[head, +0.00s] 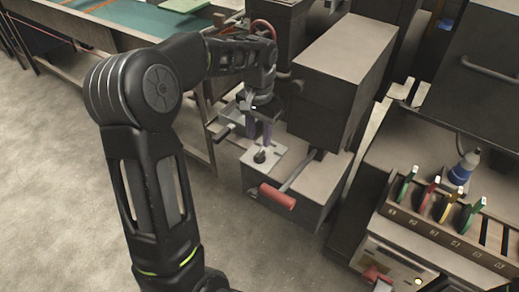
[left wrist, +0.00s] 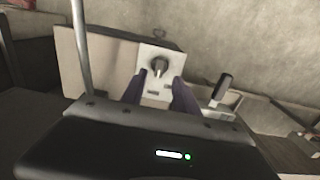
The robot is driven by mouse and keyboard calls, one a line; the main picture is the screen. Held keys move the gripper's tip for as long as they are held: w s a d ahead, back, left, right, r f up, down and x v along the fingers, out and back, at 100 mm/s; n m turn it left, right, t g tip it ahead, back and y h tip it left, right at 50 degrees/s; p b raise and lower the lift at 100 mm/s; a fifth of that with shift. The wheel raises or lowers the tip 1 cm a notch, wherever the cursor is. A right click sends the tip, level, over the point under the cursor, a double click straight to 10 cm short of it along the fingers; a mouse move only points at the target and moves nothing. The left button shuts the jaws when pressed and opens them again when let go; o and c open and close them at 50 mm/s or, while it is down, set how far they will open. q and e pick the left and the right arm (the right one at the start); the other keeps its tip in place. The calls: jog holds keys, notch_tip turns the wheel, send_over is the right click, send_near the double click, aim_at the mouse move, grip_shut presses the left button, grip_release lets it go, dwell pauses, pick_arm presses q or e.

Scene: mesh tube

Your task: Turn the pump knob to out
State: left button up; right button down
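The pump knob (head: 260,156) is a small dark knob on a pale square plate (head: 274,153) on top of a grey box. In the left wrist view, the knob (left wrist: 159,66) stands on its plate (left wrist: 147,54) with small dark labels too small to read. My left gripper (head: 260,140) hangs above the knob, its purple fingers pointing down. In the left wrist view, the fingers (left wrist: 158,88) are apart, with the knob beyond and between their tips. I cannot tell whether either finger touches the knob. My right gripper is out of view.
A lever with a red handle (head: 277,196) sticks out beside the plate. A large grey box (head: 340,70) stands right behind it. A rack of coloured discs (head: 445,215) is at the right. A workbench (head: 110,30) is at the upper left. Open floor lies in front.

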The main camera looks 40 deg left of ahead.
aim_at(259, 154)
pick_arm(q)
notch_tip(259, 154, down, 7)
jog(key=shift+r+p, duration=0.2)
jog(key=shift+p, duration=0.15)
jog(key=shift+c, duration=0.6)
grip_shut()
